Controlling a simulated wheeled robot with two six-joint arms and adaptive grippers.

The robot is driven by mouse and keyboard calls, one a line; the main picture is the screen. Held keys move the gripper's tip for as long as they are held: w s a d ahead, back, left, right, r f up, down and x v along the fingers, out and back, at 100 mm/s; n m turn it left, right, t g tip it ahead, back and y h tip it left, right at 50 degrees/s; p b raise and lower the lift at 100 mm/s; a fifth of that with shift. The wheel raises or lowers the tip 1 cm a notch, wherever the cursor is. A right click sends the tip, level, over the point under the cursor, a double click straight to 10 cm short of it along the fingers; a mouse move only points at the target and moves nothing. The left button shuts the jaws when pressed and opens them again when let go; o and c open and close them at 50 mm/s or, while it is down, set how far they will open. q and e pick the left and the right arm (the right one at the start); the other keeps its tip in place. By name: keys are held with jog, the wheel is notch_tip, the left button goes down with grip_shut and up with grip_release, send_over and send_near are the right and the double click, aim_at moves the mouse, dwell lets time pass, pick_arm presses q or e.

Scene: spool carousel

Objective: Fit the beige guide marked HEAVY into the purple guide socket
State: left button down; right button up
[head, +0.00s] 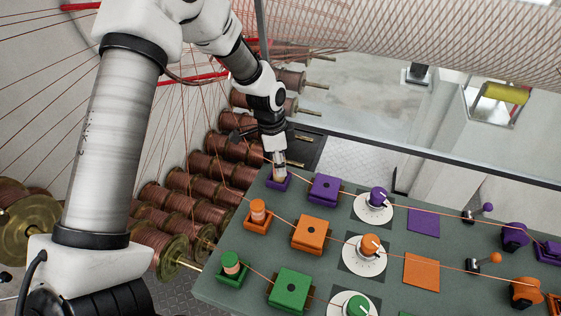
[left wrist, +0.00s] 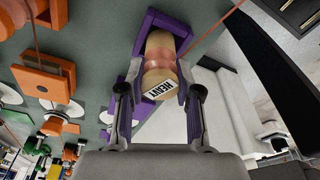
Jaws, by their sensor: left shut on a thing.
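The beige guide (left wrist: 161,52), with a white label reading HEAVY on its end, is between the fingers of my left gripper (left wrist: 159,78) in the left wrist view. My gripper is shut on it. The purple guide socket (left wrist: 178,17) is a raised frame just behind the guide in that view. In the head view my left gripper (head: 279,168) points down over the purple socket (head: 271,184) at the panel's far left corner. The guide's lower end is at the socket; I cannot tell how deep it sits. My right gripper is not in view.
On the green panel (head: 240,291), an orange guide (head: 257,211) and a green guide (head: 231,262) stand in their own sockets. A purple block (head: 325,188) sits close right of the purple socket. Thin copper wires cross the panel. Copper spools (head: 188,189) crowd its left side.

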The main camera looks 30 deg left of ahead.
pick_arm(q)
jog(key=shift+f, duration=0.45)
jog(key=shift+a+f, duration=0.1)
jog(key=shift+f, duration=0.1)
jog(key=c, duration=0.8)
grip_release()
jog(key=shift+r, duration=0.25)
jog(key=shift+r+b, duration=0.3)
jog(key=shift+r, duration=0.1)
jog(key=r, duration=0.3)
jog(key=a+r+b, duration=0.1)
jog(key=r, duration=0.3)
jog(key=s+r+b, duration=0.1)
jog(key=r, duration=0.2)
jog(key=shift+a+r, duration=0.15)
jog(key=shift+r, duration=0.3)
